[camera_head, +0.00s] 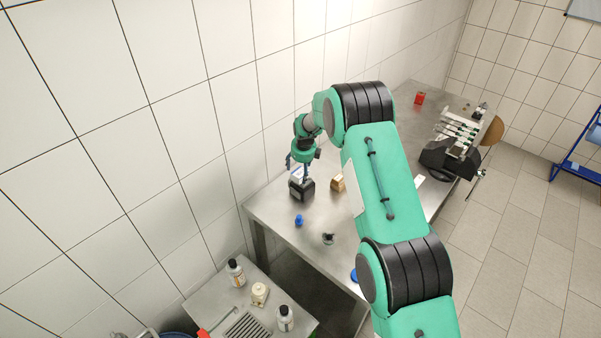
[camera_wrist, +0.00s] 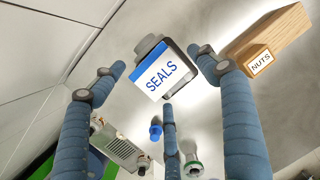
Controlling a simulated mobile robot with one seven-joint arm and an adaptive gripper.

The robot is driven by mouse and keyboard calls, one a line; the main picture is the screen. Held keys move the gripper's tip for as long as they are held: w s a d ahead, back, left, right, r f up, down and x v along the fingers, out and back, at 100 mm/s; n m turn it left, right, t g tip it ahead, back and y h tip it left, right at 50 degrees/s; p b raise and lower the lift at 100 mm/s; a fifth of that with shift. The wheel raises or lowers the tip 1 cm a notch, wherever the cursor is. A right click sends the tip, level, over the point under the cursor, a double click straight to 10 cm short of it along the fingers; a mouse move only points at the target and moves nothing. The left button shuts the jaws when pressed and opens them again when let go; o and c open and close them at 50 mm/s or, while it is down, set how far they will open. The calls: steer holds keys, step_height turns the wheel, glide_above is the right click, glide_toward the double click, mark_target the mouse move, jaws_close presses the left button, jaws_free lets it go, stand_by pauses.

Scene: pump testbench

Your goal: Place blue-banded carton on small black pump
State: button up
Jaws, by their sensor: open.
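The blue-banded carton, a white box with a blue strip and the word SEALS (camera_wrist: 160,78), lies in the middle of the wrist view. In the head view it shows small and partly covered (camera_head: 296,173). The small black pump (camera_head: 302,188) stands on the steel table under it; its dark body (camera_wrist: 186,75) shows around the carton's edge. The carton appears to rest on the pump's top. My gripper (camera_wrist: 157,62) is open, its blue padded fingers spread around the carton with visible gaps. In the head view my gripper (camera_head: 304,168) is just above the pump, pointing down.
A wooden block labelled NUTS (camera_wrist: 270,38) stands right of the pump, close to one finger. A small blue part (camera_head: 298,220) and a dark fitting (camera_head: 328,239) lie nearer on the table. A tiled wall is at left. A rack device (camera_head: 452,148) stands far right.

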steer(key=b+v, duration=0.1)
steer(key=v, duration=0.9)
steer(key=shift+r, duration=0.25)
steer(key=shift+r, duration=0.1)
stand_by(0.5)
steer(key=s+d+r+n, duration=0.3)
steer(key=s+r+n, duration=0.1)
steer(key=s+r, duration=0.55)
steer(key=s+d+r+n+t, duration=0.1)
steer(key=s+d+r+n, duration=0.3)
steer(key=s+r, duration=0.6)
steer(key=s+d+r+n, duration=0.2)
steer(key=s+r+n, duration=0.3)
steer(key=s+r, duration=0.45)
steer(key=s+d+r+n, duration=0.1)
steer(key=s+n, duration=0.6)
steer(key=s, duration=0.9)
steer(key=s+d+r+n+t, duration=0.1)
steer(key=s+d+n, duration=0.3)
steer(key=s, duration=1.3)
steer(key=r+n, duration=0.1)
steer(key=n, duration=0.2)
steer(key=shift+d+t+h, duration=0.2)
steer(key=shift+t+h, duration=0.1)
steer(key=shift+s+f+b, duration=0.1)
steer(key=shift+b, duration=0.2)
